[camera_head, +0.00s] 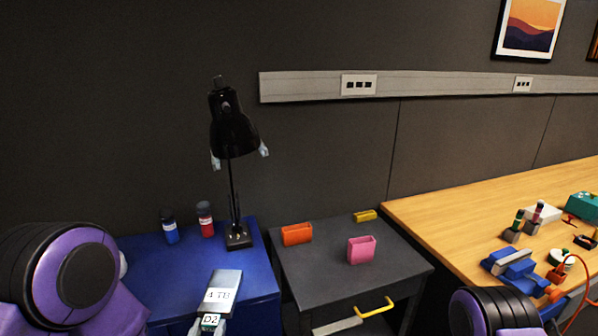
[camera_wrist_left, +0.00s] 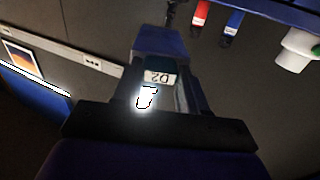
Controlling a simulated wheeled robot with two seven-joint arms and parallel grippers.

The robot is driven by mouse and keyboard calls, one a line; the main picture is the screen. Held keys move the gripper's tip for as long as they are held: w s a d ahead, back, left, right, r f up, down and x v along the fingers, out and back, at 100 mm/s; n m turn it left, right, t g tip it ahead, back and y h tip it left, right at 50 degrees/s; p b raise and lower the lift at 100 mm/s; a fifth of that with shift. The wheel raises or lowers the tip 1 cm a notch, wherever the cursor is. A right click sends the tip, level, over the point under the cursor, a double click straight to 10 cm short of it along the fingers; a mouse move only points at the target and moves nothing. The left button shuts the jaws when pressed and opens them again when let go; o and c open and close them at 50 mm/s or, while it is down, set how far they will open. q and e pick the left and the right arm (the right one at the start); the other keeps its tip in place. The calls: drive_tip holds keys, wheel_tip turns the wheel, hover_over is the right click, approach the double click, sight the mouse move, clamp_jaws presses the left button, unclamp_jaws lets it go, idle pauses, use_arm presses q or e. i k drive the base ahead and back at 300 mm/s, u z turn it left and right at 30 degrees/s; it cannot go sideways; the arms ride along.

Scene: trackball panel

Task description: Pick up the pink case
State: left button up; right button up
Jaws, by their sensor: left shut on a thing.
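The pink case (camera_head: 361,250) is a small, open-topped holder standing on the dark grey cabinet (camera_head: 330,285). No gripper touches it, and it does not show in the left wrist view. My left gripper (camera_wrist_left: 160,92) is low in the head view, left of the pink case and largely hidden. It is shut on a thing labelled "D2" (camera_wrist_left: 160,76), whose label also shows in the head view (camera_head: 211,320). A grey box marked "1 TB" (camera_head: 222,288) shows directly behind that label; I cannot tell whether they are one piece. My right gripper is not in view.
An orange case (camera_head: 296,234) and a yellow item (camera_head: 365,215) share the cabinet top. A black lamp (camera_head: 232,130) and two bottles (camera_head: 205,219) stand on the blue cabinet (camera_head: 150,258). A yellow handle (camera_head: 374,308) juts from the grey cabinet. The wooden table (camera_head: 440,210) holds clutter.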

sight(360, 250)
drive_tip(key=u, duration=0.3)
drive_tip(key=k, duration=0.25)
drive_tip(key=z, duration=1.25)
drive_tip(key=i, duration=1.15)
drive_tip(key=u, duration=0.9)
drive_tip(key=i, duration=0.5)
drive_tip(key=z, duration=0.05)
drive_tip(key=k, duration=0.45)
